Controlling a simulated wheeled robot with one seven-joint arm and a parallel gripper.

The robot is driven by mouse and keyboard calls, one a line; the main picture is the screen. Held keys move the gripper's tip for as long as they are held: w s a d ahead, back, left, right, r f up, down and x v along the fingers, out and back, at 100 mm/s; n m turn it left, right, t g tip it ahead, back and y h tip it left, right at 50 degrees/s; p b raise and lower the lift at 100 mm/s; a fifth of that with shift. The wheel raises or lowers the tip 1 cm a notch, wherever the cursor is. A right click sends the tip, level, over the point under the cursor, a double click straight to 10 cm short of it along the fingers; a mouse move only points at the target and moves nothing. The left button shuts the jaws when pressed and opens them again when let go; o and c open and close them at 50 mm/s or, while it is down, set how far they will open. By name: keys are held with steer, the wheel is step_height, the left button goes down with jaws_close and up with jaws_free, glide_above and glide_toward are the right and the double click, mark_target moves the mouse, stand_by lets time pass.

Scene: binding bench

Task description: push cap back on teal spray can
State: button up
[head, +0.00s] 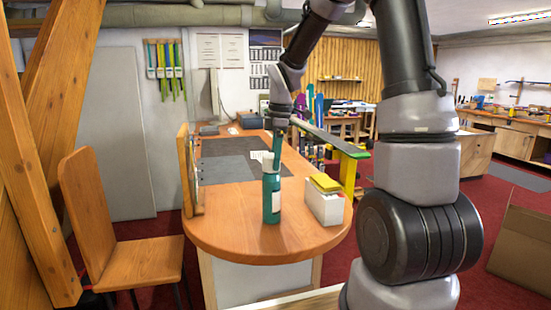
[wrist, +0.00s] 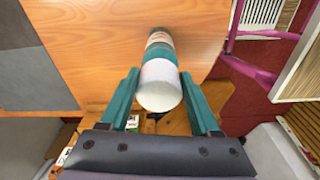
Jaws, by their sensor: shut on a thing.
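The teal spray can (head: 271,200) stands upright on the wooden table, with a pale label on its side. Its white cap (head: 267,160) shows at the top of the can, partly hidden by a teal finger. In the wrist view the white cap (wrist: 160,86) is between the fingertips of my gripper (wrist: 160,76), with the can's teal body (wrist: 159,50) in line beyond it. My gripper (head: 275,155) comes down from above and is shut on the cap. I cannot tell whether the cap is fully seated.
A white box (head: 325,207) with a yellow item (head: 326,183) on top stands right of the can. A dark grey mat (head: 225,167) lies behind it. The rounded table (head: 245,240) is clear in front. A wooden chair (head: 135,260) stands at left.

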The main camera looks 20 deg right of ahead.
steer(key=shift+f, duration=0.4)
stand_by(0.6)
steer(key=o, duration=1.5)
steer(key=shift+o, duration=0.2)
steer(key=shift+r, duration=0.1)
steer(key=shift+r, duration=3.45)
jaws_close()
steer(key=shift+f, duration=0.15)
